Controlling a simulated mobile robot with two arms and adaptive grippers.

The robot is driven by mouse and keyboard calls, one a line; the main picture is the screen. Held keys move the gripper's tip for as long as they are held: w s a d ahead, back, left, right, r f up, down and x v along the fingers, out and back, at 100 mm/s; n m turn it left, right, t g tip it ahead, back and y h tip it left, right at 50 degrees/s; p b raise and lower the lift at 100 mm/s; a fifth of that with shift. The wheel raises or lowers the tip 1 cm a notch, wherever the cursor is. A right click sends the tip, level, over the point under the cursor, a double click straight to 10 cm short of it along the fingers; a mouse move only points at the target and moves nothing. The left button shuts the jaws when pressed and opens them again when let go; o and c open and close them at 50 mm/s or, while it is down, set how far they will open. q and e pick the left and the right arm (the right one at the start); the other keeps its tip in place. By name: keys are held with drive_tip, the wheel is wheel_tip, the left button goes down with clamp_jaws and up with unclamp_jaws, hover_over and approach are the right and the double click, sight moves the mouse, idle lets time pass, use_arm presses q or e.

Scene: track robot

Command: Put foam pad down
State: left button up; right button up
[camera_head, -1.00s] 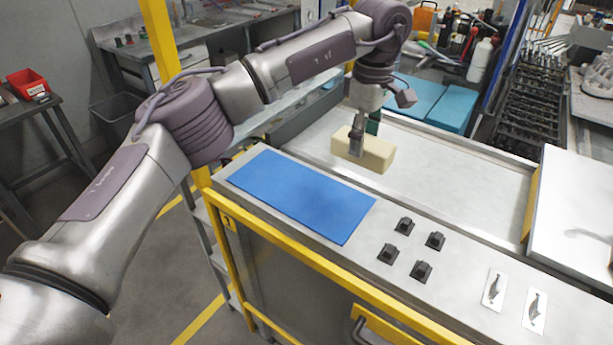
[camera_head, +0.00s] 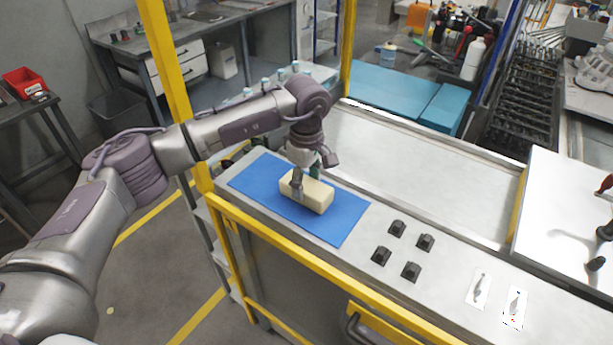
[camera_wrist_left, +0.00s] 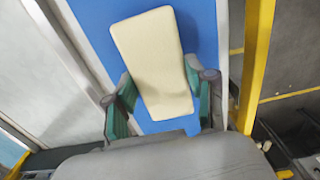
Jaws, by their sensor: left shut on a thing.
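The foam pad (camera_head: 314,196) is a cream-coloured block. My left gripper (camera_head: 305,184) is shut on it, with one finger on each long side. In the head view the pad is over the middle of the blue mat (camera_head: 258,180); whether it touches the mat I cannot tell. In the left wrist view the pad (camera_wrist_left: 150,55) is between the green-lined fingers (camera_wrist_left: 160,98), with the blue mat (camera_wrist_left: 95,25) behind it. My right gripper is not in view.
Several black blocks (camera_head: 397,228) and two small cards (camera_head: 478,288) lie on the metal ledge right of the mat. A yellow rail (camera_head: 285,240) runs along the front edge. The recessed metal bed (camera_head: 420,170) behind is clear.

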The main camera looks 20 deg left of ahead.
sight(307, 184)
use_arm(q)
drive_tip(key=shift+f, duration=0.15)
drive_tip(key=o, duration=1)
drive_tip(key=shift+o, duration=0.8)
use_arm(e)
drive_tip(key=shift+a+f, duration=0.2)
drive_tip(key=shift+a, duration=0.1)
use_arm(q)
drive_tip(key=shift+r, duration=0.45)
wheel_tip(307, 184, up, 12)
drive_tip(key=b, duration=0.4)
drive_tip(key=shift+f, duration=0.25)
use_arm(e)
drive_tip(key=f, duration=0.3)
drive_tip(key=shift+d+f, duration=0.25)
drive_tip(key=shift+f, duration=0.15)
